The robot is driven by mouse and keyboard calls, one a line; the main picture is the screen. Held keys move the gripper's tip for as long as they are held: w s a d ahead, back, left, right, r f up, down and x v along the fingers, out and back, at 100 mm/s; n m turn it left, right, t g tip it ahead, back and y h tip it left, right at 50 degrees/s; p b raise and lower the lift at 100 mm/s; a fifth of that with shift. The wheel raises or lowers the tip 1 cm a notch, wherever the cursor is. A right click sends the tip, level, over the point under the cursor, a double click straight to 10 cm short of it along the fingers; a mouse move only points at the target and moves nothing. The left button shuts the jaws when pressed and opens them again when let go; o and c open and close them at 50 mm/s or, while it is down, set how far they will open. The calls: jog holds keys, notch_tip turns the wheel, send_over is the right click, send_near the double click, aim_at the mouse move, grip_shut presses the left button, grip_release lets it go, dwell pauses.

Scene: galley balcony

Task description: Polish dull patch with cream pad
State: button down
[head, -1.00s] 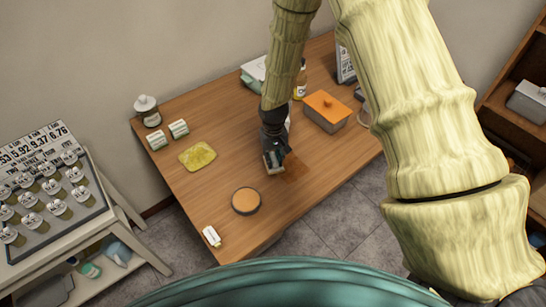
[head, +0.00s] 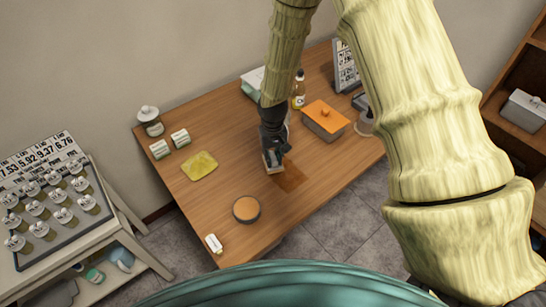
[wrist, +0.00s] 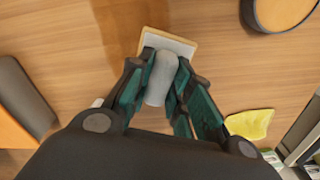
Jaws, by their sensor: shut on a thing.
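My gripper (head: 272,150) is shut on the grey handle (wrist: 161,78) of the cream pad (wrist: 178,41). In the head view the pad (head: 272,169) is low over the wooden table, mostly covered by the gripper; I cannot tell whether it touches the surface. The dull patch (head: 290,177) is a darker brown area in front of and to the right of the pad. In the wrist view the patch (wrist: 128,20) lies at the upper left, close beside the pad's edge.
A round tin (head: 246,209), a yellow cloth (head: 200,165) and a small white container (head: 214,243) lie left of the patch. An orange-lidded box (head: 326,118) and a bottle (head: 299,90) stand behind. Bare wood surrounds the pad. A bottle trolley (head: 118,243) stands at left.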

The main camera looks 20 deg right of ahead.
jog(key=shift+r+p, duration=1.15)
jog(key=shift+r, duration=0.4)
